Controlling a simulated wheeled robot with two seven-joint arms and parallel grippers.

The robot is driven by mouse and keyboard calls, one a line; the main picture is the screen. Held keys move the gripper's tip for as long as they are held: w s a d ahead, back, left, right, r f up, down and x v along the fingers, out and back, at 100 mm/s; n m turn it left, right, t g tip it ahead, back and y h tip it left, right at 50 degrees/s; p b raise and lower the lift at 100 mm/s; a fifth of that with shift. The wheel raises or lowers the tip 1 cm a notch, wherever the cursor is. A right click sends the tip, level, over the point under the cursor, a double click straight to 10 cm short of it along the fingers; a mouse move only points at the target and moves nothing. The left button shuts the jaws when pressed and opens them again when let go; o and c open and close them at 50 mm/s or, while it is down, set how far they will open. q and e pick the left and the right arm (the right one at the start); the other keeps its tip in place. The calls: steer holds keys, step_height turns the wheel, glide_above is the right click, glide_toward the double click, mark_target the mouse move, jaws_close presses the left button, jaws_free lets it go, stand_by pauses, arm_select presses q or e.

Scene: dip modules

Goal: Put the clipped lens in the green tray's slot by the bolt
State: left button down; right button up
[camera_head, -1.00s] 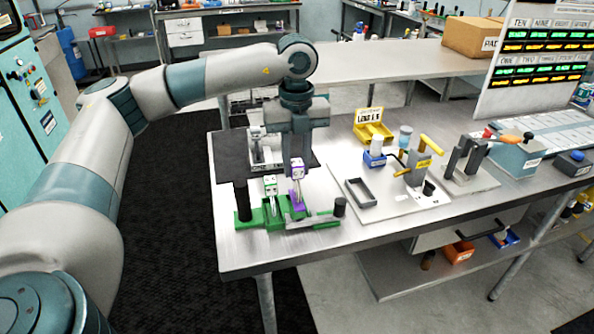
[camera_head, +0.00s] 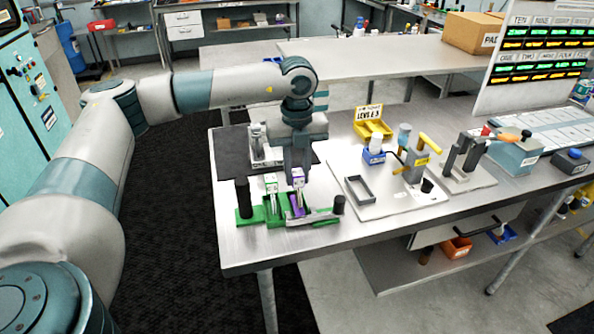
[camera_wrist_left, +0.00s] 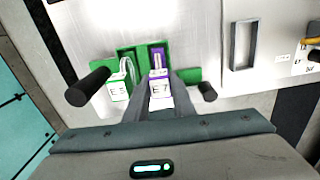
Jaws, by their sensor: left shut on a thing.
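My left gripper (camera_head: 297,170) points down over the green tray (camera_head: 276,223) and is shut on the clipped lens (camera_head: 297,185), a white piece marked E7 with a purple clip. The clip's lower end is down at the right part of the tray; I cannot tell if it is fully seated. In the left wrist view the clipped lens (camera_wrist_left: 161,97) shows between the fingers (camera_wrist_left: 158,90), its purple part over the tray's right slot. My right gripper is not in view.
A similar white piece marked E5 (camera_head: 271,184) stands in the tray's left slot, close beside the gripper. A black post (camera_head: 243,197) rises at the tray's left end. A grey open frame (camera_head: 360,189) lies on a plate to the right. Bare metal table lies in front.

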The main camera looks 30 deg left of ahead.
arm_select(q)
steer(key=shift+f, duration=0.25)
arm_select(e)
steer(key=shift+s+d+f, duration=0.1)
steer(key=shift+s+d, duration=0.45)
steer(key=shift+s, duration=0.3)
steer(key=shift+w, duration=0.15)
arm_select(q)
steer(key=shift+f, duration=0.1)
steer(key=c, duration=1.5)
jaws_free()
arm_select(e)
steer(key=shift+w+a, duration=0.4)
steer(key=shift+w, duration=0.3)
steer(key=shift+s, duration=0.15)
